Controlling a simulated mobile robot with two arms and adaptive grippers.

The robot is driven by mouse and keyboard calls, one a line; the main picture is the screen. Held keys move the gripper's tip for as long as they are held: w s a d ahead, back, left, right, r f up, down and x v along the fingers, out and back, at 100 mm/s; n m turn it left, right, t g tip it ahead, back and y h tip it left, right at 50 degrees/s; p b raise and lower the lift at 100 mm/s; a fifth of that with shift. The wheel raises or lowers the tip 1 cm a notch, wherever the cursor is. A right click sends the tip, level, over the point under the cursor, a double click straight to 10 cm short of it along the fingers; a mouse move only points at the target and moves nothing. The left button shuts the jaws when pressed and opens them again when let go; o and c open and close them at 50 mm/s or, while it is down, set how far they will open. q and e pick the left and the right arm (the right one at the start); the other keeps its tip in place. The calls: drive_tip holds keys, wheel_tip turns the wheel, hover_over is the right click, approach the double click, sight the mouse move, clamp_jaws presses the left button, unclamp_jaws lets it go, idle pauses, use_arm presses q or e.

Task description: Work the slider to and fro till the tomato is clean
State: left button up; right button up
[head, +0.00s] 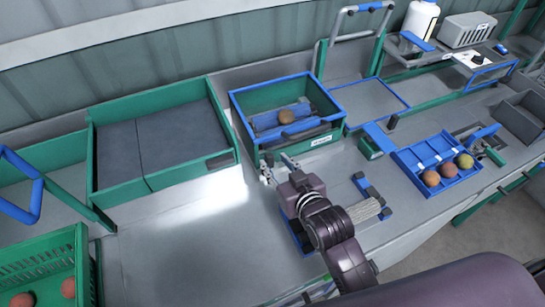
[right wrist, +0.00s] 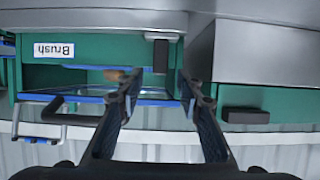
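The brush box (head: 262,142) is green with a blue rim and a label on its front, which reads "Brush" upside down in the right wrist view (right wrist: 53,50). A brownish tomato (head: 286,116) sits inside it among blue and dark bars. A dark knob (right wrist: 160,57), apparently the slider's handle, stands at the box front in the right wrist view. My right gripper (head: 279,168) is open and empty in front of the box; in the right wrist view its fingertips (right wrist: 160,78) lie either side of the knob. Contact cannot be told. My left gripper is out of view.
A blue tray (head: 411,168) with three tomatoes lies to the right. A green crate (head: 35,258) with tomatoes stands at the lower left. A wide green-walled bin (head: 205,173) with a grey bed is left of the box. The steel bench (head: 180,250) is clear at front left.

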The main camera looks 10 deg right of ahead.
sight(270, 161)
drive_tip(key=shift+x, duration=1.2)
drive_tip(key=shift+w, duration=0.15)
drive_tip(key=shift+f, duration=0.1)
clamp_jaws()
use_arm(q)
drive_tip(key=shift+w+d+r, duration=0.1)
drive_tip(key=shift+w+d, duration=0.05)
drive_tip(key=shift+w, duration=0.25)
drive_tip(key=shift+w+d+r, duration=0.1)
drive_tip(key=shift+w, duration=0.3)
